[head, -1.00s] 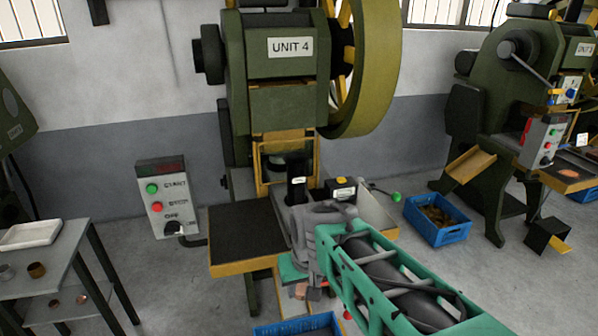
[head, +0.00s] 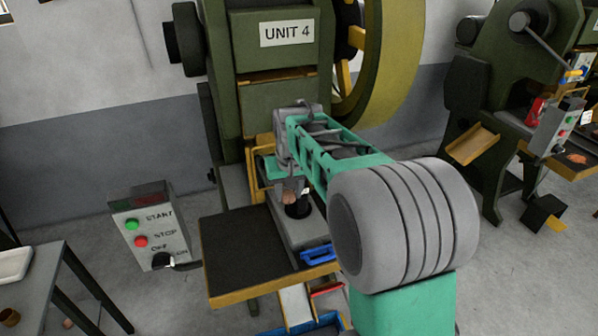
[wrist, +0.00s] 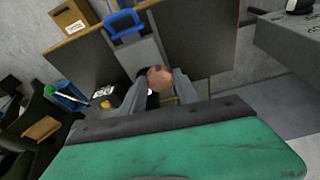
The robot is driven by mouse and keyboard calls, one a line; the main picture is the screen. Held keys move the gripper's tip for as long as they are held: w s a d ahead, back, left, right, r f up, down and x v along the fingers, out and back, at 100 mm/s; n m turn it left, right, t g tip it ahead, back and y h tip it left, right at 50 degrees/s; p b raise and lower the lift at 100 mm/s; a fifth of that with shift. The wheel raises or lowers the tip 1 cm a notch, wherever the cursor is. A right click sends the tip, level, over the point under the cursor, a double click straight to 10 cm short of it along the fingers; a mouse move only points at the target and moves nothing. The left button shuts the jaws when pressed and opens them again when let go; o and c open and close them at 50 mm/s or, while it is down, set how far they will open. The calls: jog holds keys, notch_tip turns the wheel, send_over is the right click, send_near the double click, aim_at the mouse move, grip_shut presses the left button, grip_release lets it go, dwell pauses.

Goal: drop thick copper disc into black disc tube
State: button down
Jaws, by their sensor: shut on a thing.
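My gripper (head: 290,191) is shut on the thick copper disc (head: 289,197), in front of the UNIT 4 press. In the wrist view the disc (wrist: 160,77) shows as a round copper face between the two grey fingertips (wrist: 159,86). The black disc tube (head: 297,210) stands upright on the press bed, just below the disc in the head view. The gripper and disc hide its top. I cannot tell whether the disc is exactly over the opening or touching it.
The UNIT 4 press (head: 277,90) stands close behind the gripper. A blue handle (head: 318,254) lies in front of the tube. A dark side table (head: 250,254) is at left, near the START/STOP control box (head: 150,228). A blue crate (head: 318,326) sits on the floor below.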

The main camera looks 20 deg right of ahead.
jog(key=w+d+r+m+p, duration=0.1)
jog(key=w+d+r+p, duration=0.1)
jog(key=w+d+p, duration=0.4)
jog(key=w+d+r+m+p, duration=0.1)
jog(key=w+d+r+p, duration=0.25)
jog(key=w, duration=0.45)
notch_tip(320, 180, down, 7)
jog(key=b, duration=0.5)
jog(key=shift+w+d, duration=0.2)
jog(key=shift+w, duration=0.2)
jog(key=c, duration=0.8)
grip_release()
jog(key=shift+c, duration=0.2)
